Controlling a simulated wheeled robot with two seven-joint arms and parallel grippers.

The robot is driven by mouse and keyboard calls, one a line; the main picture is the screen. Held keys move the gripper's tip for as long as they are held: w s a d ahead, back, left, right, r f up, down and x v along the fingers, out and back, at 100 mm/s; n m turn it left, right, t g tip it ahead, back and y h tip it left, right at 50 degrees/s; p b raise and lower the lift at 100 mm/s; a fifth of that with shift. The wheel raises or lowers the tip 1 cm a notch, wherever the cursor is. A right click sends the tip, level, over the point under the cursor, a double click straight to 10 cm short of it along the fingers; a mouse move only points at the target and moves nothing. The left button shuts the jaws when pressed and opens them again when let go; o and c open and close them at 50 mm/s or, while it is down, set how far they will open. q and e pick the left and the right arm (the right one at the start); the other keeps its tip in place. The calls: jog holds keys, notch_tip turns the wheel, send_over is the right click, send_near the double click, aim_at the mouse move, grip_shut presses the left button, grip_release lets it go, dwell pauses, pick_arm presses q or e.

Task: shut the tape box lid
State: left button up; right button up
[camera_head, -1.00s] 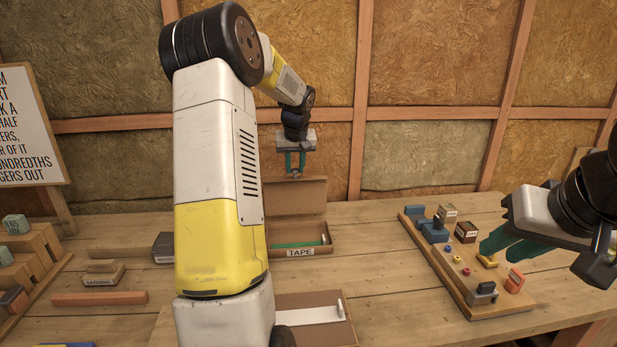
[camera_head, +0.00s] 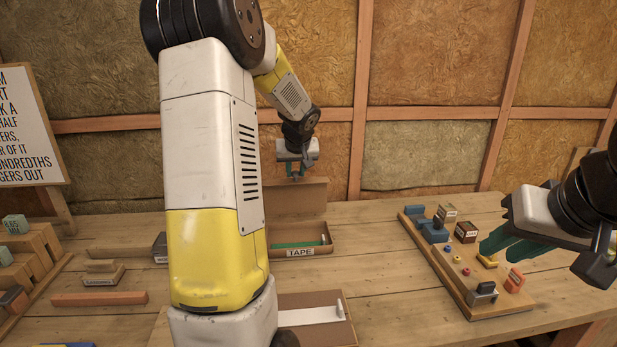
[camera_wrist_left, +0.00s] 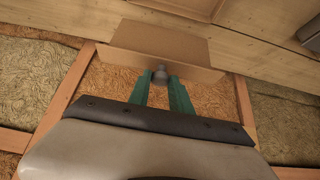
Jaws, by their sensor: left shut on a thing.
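The tape box (camera_head: 330,250) is a brown box on the table with a TAPE label on its front and a green strip inside. Its lid (camera_head: 300,197) stands up at the back, so the box is open. My left gripper (camera_head: 295,174) is at the lid's top edge. In the left wrist view, its teal fingers (camera_wrist_left: 161,82) are shut on the small grey knob (camera_wrist_left: 160,74) of the lid (camera_wrist_left: 155,48). My right gripper (camera_head: 503,243) is open and empty above the right board.
A wooden board (camera_head: 455,278) with several small blocks and pegs lies at the right. Wooden blocks (camera_head: 100,298) lie at the left. The insulated wall (camera_head: 430,155) rises behind the table.

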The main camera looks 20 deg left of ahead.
pick_arm(q)
jog(key=shift+s+r, duration=0.1)
jog(key=shift+s, duration=0.1)
jog(key=shift+s+d+t+y, duration=0.3)
jog(key=shift+s+d+t, duration=0.15)
jog(key=shift+s+t, duration=0.35)
jog(key=shift+f, duration=0.2)
